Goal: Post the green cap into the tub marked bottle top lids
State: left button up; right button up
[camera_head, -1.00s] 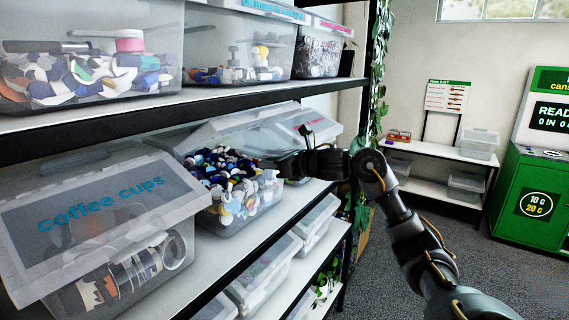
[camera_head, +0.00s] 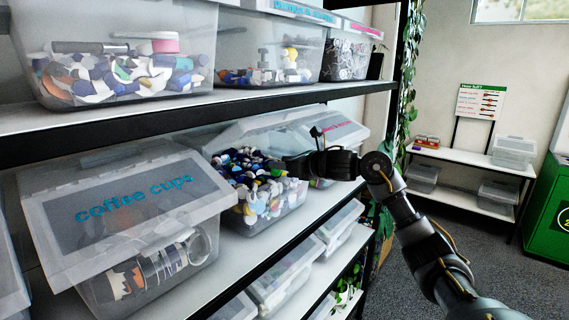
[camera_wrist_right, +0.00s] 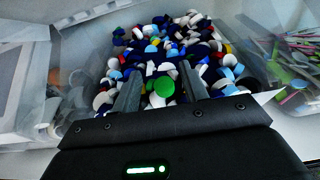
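The tub of bottle top lids (camera_head: 276,217) is a clear open bin on the middle shelf, full of blue, white and other coloured lids. My right gripper (camera_head: 290,166) reaches over it from the right. In the right wrist view, my right gripper (camera_wrist_right: 160,80) points down into the tub, its fingers spread apart. A round green cap (camera_wrist_right: 164,88) shows between the fingers with gaps on both sides, apparently lying on the pile. The tub's marking is not readable. My left gripper is not in view.
A coffee cups tub (camera_head: 130,215) stands left of the lids tub, its lid tilted. Another tub (camera_wrist_right: 284,55) with thin coloured sticks stands on the other side. The upper shelf edge (camera_head: 200,117) runs above the arm. More tubs (camera_head: 285,272) fill the lower shelf.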

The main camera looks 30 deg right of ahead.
jog(key=shift+o, duration=0.3)
jog(key=shift+s, duration=0.1)
jog(key=shift+s+d+b, duration=0.15)
jog(key=shift+s+b, duration=0.1)
jog(key=shift+b, duration=0.1)
jog(key=b+v, duration=0.4)
jog(key=v, duration=0.6)
jog(key=shift+r+b, duration=0.2)
jog(key=shift+b, duration=0.2)
